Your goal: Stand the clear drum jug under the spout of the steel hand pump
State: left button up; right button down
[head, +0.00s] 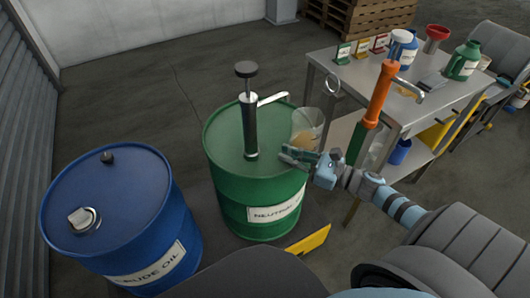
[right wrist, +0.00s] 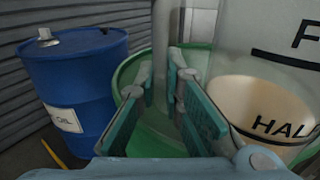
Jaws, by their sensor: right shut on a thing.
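The steel hand pump (head: 250,120) stands upright on the lid of the green drum (head: 222,172), its black knob on top. Its pale spout (head: 272,98) points right. The clear drum jug (head: 306,120) is at the right edge of the drum lid, just right of and below the spout's tip. In the right wrist view the jug (right wrist: 268,55) fills the right side, with black marks and a tan lower part. My right gripper (head: 300,157) is shut on the jug at its near side; the grasped part is hard to see. I cannot tell whether the jug touches the lid. My left gripper is out of view.
A blue drum (head: 118,205) stands to the left. A steel table (head: 400,108) with bottles and a red funnel (head: 437,35) is at the right. An orange-and-green tool (head: 378,95) rises near its front, close to my right arm. The drum lid's left part is clear.

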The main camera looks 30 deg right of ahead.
aim_at(255, 146)
jog(key=x, duration=0.3)
jog(key=shift+w+a+r, duration=0.1)
jog(key=shift+w+a, duration=0.05)
jog(key=shift+w, duration=0.1)
jog(key=x, duration=0.3)
jog(key=shift+r, duration=0.1)
jog(key=shift+w+a+f, duration=0.15)
jog(key=shift+w+f, duration=0.05)
jog(key=shift+f, duration=0.25)
jog(key=shift+w+a+f, duration=0.15)
jog(key=shift+w+f, duration=0.05)
jog(key=shift+f, duration=0.2)
jog(key=shift+b, duration=0.3)
jog(key=shift+f, duration=0.2)
jog(key=c, duration=1.7)
grip_release()
jog(key=shift+s, duration=0.1)
jog(key=shift+r, duration=0.1)
jog(key=shift+r, duration=0.2)
jog(key=p+v, duration=0.1)
jog(key=v, duration=1.1)
